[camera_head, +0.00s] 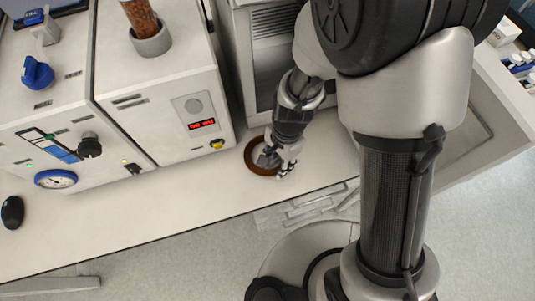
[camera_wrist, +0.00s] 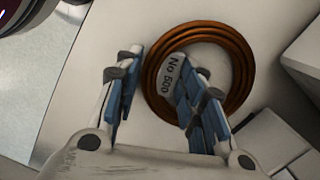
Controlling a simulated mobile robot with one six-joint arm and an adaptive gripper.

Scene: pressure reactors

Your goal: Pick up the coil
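The coil (camera_head: 251,159) is a flat ring of orange-brown tubing lying on the white bench, partly hidden by my gripper in the head view. In the wrist view the coil (camera_wrist: 245,75) shows a white tag (camera_wrist: 171,76) reading what looks like "No 500". My gripper (camera_head: 276,161) is over the coil and points down. In the wrist view my gripper (camera_wrist: 158,72) is open, with one finger left of the ring and the other over its opening. The ring's left side shows between the fingertips. I cannot tell whether the fingers touch it.
A white box with a red display (camera_head: 201,125) stands left of the coil. A grey vented unit (camera_head: 275,45) stands behind it. The bench's front edge is close below the coil. Clear bench (camera_head: 130,215) extends to the left, with a black mouse (camera_head: 12,212).

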